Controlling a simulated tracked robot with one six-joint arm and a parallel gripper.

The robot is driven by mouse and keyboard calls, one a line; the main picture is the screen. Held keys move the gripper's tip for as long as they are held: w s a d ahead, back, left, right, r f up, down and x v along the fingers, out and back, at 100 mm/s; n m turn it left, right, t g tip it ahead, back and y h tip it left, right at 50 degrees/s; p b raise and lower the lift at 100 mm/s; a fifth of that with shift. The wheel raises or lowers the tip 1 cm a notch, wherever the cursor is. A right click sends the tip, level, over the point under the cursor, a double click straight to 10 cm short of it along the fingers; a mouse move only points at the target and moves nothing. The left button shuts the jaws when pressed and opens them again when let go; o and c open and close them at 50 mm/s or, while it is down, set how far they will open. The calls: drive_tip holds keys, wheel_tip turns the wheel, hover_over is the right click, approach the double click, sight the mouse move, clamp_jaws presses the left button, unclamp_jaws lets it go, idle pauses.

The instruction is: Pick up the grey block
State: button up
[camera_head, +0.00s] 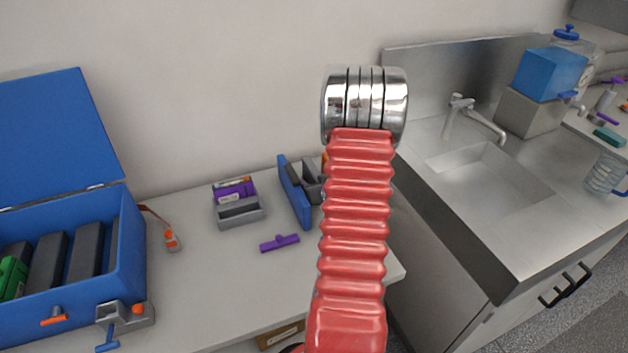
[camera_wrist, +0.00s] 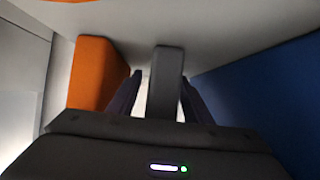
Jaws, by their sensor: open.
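In the wrist view the grey block (camera_wrist: 168,72) is a dark upright bar, standing between the two dark fingers of my gripper (camera_wrist: 161,82). The fingers are open, one on each side of it, with a pale gap on the block's left. I cannot tell whether the right finger touches it. The block's lower end is hidden behind the gripper body. In the head view my red arm hides the gripper. A dark grey piece (camera_head: 304,182) shows just left of my arm, but I cannot tell whether it is the same block.
An orange block (camera_wrist: 95,72) stands close left of the fingers and a blue wall (camera_wrist: 262,85) close right. On the bench (camera_head: 200,290) are a blue panel (camera_head: 293,193), a grey tray (camera_head: 240,213), a purple piece (camera_head: 279,243) and a blue case (camera_head: 128,245). A sink (camera_head: 490,185) is right.

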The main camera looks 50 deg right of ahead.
sight(314, 169)
idle(0.5)
drive_tip(key=c, duration=1.1)
drive_tip(key=shift+r, duration=5)
